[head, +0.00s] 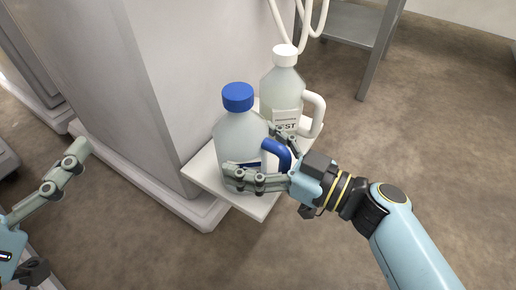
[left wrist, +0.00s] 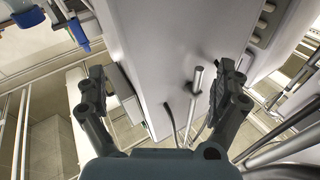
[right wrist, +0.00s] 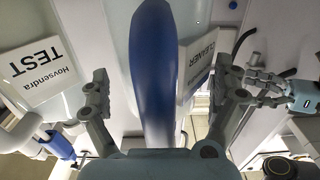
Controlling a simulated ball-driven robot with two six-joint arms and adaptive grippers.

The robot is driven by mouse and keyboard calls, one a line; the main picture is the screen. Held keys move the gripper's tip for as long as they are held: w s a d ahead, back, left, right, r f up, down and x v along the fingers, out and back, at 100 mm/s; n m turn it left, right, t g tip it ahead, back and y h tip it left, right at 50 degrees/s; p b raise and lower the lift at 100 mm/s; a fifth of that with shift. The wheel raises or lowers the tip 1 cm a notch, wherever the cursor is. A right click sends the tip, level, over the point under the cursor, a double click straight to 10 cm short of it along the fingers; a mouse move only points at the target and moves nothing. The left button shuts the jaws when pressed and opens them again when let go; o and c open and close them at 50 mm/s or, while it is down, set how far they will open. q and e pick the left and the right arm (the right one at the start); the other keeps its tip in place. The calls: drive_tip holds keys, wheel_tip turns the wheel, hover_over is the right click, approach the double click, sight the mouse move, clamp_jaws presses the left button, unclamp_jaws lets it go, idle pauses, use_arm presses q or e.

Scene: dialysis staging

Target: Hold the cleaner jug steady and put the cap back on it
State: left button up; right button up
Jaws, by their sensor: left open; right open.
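The cleaner jug (head: 233,132) is translucent, with a blue handle (head: 278,152), and stands upright on a white shelf. A blue cap (head: 238,97) sits on its top; I cannot tell whether it is fully seated. My right gripper (head: 254,152) is open, its fingers on either side of the handle, which covers part of the label. In the right wrist view, the blue handle (right wrist: 152,70) runs between the open fingers, with gaps visible on both sides. My left gripper (left wrist: 165,85) is open and empty, away from the jug, at the left of the head view.
A second jug (head: 283,82) with a white cap and white handle stands just behind, labelled TEST (right wrist: 35,70) in the right wrist view. The shelf (head: 253,207) is small and close to a tall grey machine cabinet (head: 140,80). A metal stand (head: 372,40) is behind. Floor in front is clear.

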use_arm(q)
drive_tip(key=shift+s+f, duration=0.1)
drive_tip(key=shift+s, duration=0.05)
use_arm(e)
drive_tip(key=shift+r, duration=0.15)
drive_tip(key=shift+s+d+p, duration=0.2)
drive_tip(key=shift+d+p, duration=0.1)
use_arm(q)
drive_tip(key=s+f+g+y, duration=0.1)
drive_tip(key=s+f+g, duration=0.2)
drive_tip(key=f, duration=0.3)
drive_tip(key=s+a+f+n+g+p, duration=0.1)
drive_tip(key=s+f+g, duration=0.2)
drive_tip(key=s+f, duration=0.2)
wheel_tip(320, 180, down, 2)
drive_tip(key=shift+a+f+g+y+p, duration=0.2)
drive_tip(key=shift+g+y+p, duration=0.1)
drive_tip(key=shift+y, duration=0.1)
use_arm(e)
drive_tip(key=v, duration=1.1)
use_arm(q)
drive_tip(key=shift+s, duration=0.1)
use_arm(e)
drive_tip(key=shift+s+d, duration=0.1)
